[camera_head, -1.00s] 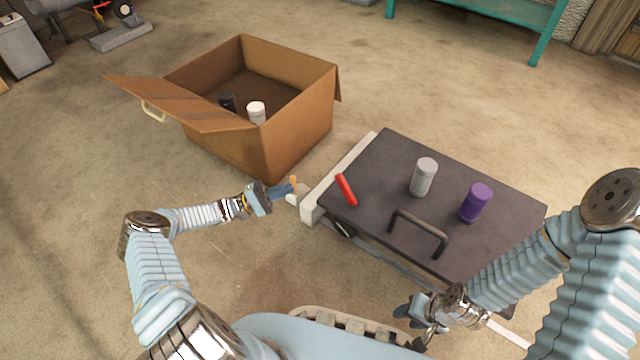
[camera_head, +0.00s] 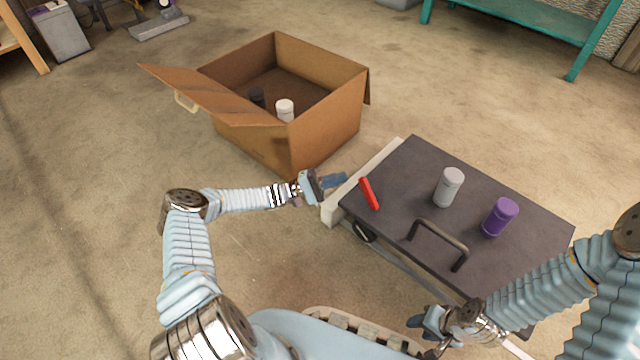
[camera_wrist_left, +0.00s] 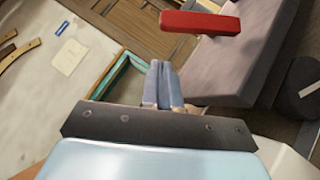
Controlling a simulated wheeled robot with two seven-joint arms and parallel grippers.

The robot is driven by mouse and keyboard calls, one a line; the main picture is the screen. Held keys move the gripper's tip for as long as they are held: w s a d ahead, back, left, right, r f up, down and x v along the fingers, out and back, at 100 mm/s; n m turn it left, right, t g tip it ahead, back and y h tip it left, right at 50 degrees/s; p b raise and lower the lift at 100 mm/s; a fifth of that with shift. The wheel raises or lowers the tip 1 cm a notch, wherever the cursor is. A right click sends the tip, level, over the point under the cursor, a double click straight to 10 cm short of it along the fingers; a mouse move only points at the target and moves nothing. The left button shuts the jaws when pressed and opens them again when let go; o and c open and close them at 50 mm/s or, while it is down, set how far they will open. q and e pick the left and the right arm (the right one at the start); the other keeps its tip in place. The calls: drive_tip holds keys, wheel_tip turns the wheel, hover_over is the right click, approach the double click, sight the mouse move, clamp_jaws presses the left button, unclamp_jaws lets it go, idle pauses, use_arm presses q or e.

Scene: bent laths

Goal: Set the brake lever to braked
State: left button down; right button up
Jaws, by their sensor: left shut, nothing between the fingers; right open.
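The brake lever is most likely the red bar (camera_head: 369,194) at the left end of the dark-topped cart (camera_head: 400,170). It also shows in the left wrist view (camera_wrist_left: 200,23), beyond my fingertips. My left gripper (camera_head: 344,180) is shut and empty, just left of the red bar, over the cart's pale end rail (camera_head: 385,160). In the left wrist view its two blue fingers (camera_wrist_left: 161,70) are together, with a visible gap to the red bar. My right gripper (camera_head: 420,322) is open, low by the cart's near side; its fingertips are small here.
A grey-white canister (camera_head: 448,187) and a purple canister (camera_head: 499,217) stand on the cart, behind a dark handle (camera_head: 438,236). An open cardboard box (camera_head: 325,135) holding a white-capped canister (camera_head: 285,110) and a dark one stands behind my left forearm. Floor at left is clear.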

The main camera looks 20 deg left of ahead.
sight(369, 194)
use_arm(q)
drive_tip(key=shift+s+d+r, duration=0.2)
drive_tip(key=shift+d+r, duration=0.1)
drive_tip(key=shift+d, duration=0.25)
drive_tip(key=shift+s+d+r, duration=0.25)
drive_tip(key=shift+d+r, duration=0.05)
drive_tip(key=shift+d, duration=0.25)
drive_tip(key=shift+s+d+r, duration=0.2)
drive_tip(key=shift+d+r, duration=0.1)
drive_tip(key=shift+d, duration=0.25)
use_arm(e)
drive_tip(key=shift+r, duration=0.2)
use_arm(q)
drive_tip(key=shift+r+p, duration=0.1)
drive_tip(key=shift+p, duration=0.25)
use_arm(e)
drive_tip(key=shift+r, duration=0.15)
